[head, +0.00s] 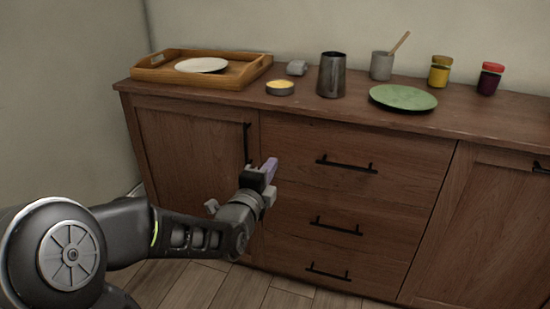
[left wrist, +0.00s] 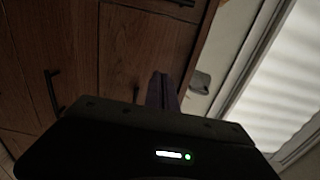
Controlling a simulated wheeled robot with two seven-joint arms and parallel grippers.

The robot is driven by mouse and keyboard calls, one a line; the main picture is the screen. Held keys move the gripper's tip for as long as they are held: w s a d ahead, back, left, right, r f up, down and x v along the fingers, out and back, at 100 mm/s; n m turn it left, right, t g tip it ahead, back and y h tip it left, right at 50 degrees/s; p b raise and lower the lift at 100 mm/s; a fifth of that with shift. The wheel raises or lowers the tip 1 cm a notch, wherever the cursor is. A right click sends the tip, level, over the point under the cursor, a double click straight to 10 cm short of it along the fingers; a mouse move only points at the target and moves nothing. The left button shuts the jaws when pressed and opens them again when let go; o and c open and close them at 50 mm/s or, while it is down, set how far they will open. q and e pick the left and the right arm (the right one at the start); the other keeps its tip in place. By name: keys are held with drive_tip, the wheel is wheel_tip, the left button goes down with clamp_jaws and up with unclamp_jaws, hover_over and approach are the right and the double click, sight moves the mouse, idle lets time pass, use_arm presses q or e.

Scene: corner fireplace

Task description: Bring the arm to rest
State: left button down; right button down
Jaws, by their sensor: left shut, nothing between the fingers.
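My left arm comes in from the left in the head view, with its left gripper (head: 268,170) in front of the wooden cabinet (head: 290,215). The gripper's fingers are shut and empty, in front of the cabinet's face near the seam between the left door and the drawers. In the left wrist view the closed fingers (left wrist: 162,90) show dark against the cabinet front. My right gripper is in neither view.
On the cabinet top stand a wooden tray (head: 150,74) with a white plate (head: 201,65), a yellow-filled tin (head: 280,88), a dark metal cup (head: 331,76), a grey mug (head: 381,66), a green plate (head: 403,97) and two jars (head: 439,73). Black handles (head: 346,164) stick out from the front.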

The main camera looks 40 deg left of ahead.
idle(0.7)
